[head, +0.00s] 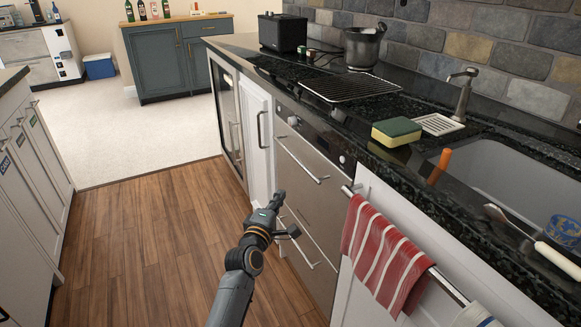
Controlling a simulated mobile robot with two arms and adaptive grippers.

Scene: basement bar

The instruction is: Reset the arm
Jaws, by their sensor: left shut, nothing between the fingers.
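My left arm comes up from the bottom of the head view. Its gripper (278,198) is shut and empty. It appears over the lower front of the built-in oven (312,185), close to the lower handles. I cannot tell whether it touches the oven front. My right gripper is not in view.
A red striped towel (382,252) hangs on a rail right of the oven. The counter above holds a wire rack (347,87), a sponge (396,131), a mortar (363,47) and a sink (510,185). Cabinets (30,200) stand left; the wooden floor (150,235) between is clear.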

